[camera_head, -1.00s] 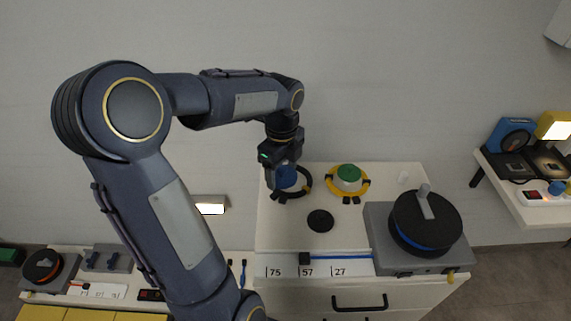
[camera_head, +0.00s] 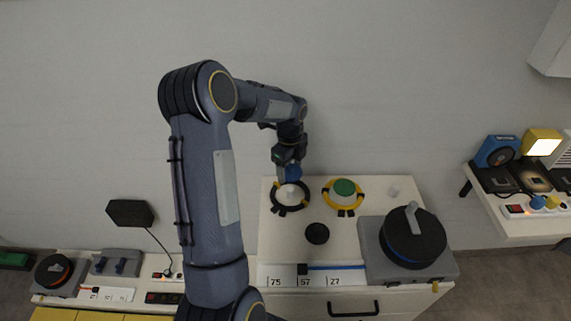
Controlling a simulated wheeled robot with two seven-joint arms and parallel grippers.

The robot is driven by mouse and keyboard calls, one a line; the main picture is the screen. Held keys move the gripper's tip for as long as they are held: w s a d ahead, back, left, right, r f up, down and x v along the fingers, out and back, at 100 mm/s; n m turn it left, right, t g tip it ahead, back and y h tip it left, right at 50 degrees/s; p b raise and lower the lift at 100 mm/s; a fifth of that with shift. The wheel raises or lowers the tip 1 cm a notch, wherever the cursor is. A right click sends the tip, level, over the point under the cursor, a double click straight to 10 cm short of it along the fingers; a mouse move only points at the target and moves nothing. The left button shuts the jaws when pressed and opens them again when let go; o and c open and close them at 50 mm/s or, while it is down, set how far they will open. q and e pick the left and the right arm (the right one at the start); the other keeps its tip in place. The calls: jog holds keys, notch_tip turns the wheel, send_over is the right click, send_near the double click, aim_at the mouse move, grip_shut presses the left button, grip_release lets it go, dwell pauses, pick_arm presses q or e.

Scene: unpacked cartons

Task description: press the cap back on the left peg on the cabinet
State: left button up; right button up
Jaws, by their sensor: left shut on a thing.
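My left gripper (camera_head: 288,165) is shut on a blue cap (camera_head: 293,173), at the back left of the white cabinet (camera_head: 280,238). The cap is just above and behind the left peg (camera_head: 290,192), as seen from here. The peg's pale top is bare and stands inside a black ring (camera_head: 276,203). There appears to be a small gap between cap and peg, but its exact height cannot be told. A green cap (camera_head: 344,187) sits within the yellow ring (camera_head: 329,203) to the right. My right gripper is not in view.
A black disc (camera_head: 317,233) lies in front of the rings. A grey box with a black dial (camera_head: 414,240) stands on the right of the cabinet top. A small white piece (camera_head: 392,191) is at the back right. A slider strip (camera_head: 338,268) runs along the front.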

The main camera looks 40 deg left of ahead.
aim_at(290, 189)
pick_arm(q)
jog(key=shift+w+a+f+p, duration=0.55)
jog(key=shift+w+f, duration=0.1)
jog(key=shift+w, duration=0.15)
jog(key=shift+w+f, duration=0.1)
jog(key=shift+f, duration=0.15)
jog(key=shift+f+b, duration=2.15)
jog(key=shift+f, duration=1)
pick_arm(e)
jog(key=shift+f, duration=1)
pick_arm(q)
jog(key=shift+f+b, duration=0.65)
jog(key=shift+f, duration=0.25)
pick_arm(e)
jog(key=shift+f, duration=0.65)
pick_arm(q)
jog(key=o, duration=1.4)
jog(key=shift+r, duration=0.1)
